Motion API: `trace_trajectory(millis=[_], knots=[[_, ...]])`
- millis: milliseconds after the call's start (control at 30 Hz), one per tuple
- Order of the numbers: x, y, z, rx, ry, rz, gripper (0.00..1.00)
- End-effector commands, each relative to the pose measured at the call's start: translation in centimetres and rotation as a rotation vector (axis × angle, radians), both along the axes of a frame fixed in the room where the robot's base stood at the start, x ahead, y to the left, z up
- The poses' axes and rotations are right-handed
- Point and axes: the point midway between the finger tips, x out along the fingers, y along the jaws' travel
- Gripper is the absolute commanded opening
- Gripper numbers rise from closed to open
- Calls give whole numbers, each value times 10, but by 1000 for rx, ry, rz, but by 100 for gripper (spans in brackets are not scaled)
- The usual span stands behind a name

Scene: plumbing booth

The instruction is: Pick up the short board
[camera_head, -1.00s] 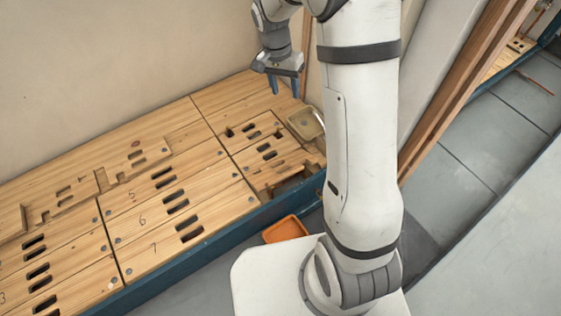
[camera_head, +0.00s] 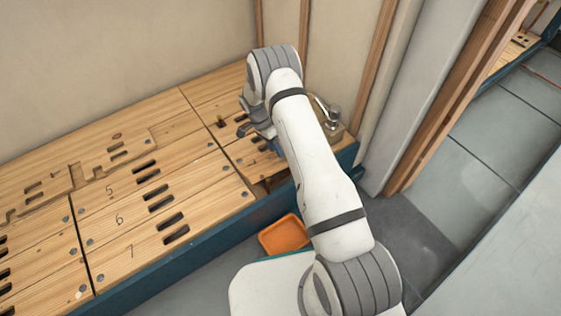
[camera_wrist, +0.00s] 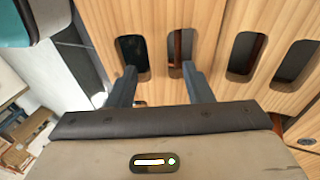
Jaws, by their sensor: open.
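The short board (camera_wrist: 158,22) is pale wood with two dark oval slots, and it lies below my gripper in the wrist view. In the head view, the short boards at the right end of the deck (camera_head: 240,163) are partly hidden by my arm. My gripper (camera_wrist: 158,67) is open, its two fingers apart over the board. Each fingertip overlaps the near end of one slot; I cannot tell whether they have entered. In the head view my gripper (camera_head: 271,147) is low over the deck's right end, mostly covered by the arm.
Another slotted board (camera_wrist: 267,25) lies beside it, across a narrow seam. An orange bin (camera_head: 284,236) sits on the floor by the deck's blue edge. A metal fitting (camera_head: 333,115) stands at the deck's right end, near a wall and wooden posts.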

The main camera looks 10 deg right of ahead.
Motion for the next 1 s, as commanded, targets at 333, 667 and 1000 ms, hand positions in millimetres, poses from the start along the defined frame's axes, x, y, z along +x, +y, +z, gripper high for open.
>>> trace_trajectory(millis=[333,667,1000], knots=[[-14,-5,-41,0,2,2,46],[-21,-11,-56,0,0,1,46],[-21,-11,-56,1,1,2,23]])
